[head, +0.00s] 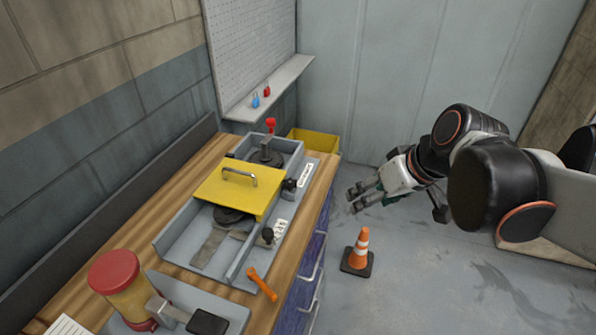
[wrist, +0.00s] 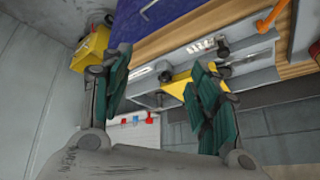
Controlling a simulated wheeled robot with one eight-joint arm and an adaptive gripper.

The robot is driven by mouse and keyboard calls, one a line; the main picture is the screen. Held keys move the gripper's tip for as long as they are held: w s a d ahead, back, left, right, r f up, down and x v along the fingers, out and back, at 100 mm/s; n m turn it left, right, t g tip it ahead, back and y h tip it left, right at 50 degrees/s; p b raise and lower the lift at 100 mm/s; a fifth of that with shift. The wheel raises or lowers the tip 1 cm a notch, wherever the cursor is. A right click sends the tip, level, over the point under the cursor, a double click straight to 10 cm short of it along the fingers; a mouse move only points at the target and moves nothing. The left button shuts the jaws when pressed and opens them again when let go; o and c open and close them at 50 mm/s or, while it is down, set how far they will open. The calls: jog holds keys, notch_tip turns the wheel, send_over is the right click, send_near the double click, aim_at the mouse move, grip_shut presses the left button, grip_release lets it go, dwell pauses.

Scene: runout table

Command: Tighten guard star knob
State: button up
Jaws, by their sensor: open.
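The yellow guard (head: 238,187) with a metal handle lies over a grey fixture on the bench. A black knob (head: 289,184) sits at the guard's right side; it shows in the wrist view (wrist: 166,76) too. A second black knob (head: 268,235) stands nearer the front, beside a white label. I cannot tell from their shapes which is the star knob. My gripper (head: 360,197) is open and empty, in the air to the right of the bench, apart from both knobs. In the wrist view its green-padded fingers (wrist: 158,98) frame the fixture beyond and partly cover the guard.
An orange-handled tool (head: 262,284) lies at the bench's front edge. A red-capped container (head: 118,283) stands at front left. A red-topped lever (head: 270,127) rises at the fixture's back. A traffic cone (head: 360,250) stands on the floor below my gripper. A yellow bin (head: 320,143) is behind.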

jog(key=w+a+f+n+g+y+b, duration=0.1)
jog(key=w+f+n+y, duration=0.15)
jog(key=w, duration=0.35)
jog(key=w+a+f+n+y+b, duration=0.1)
jog(key=w+a+f+n+y, duration=0.15)
jog(key=w, duration=0.35)
jog(key=n+y+b, duration=0.1)
jog(key=n+y, duration=0.4)
jog(key=n, duration=0.1)
send_near(293, 183)
jog(key=shift+g, duration=0.4)
jog(key=b+x, duration=0.1)
jog(key=x, duration=0.1)
jog(key=b+x, duration=0.1)
jog(key=x, duration=0.2)
jog(key=b+x, duration=0.2)
jog(key=x, duration=0.1)
jog(key=shift+w+r, duration=0.1)
jog(key=shift+w, duration=0.3)
jog(key=c, duration=1.1)
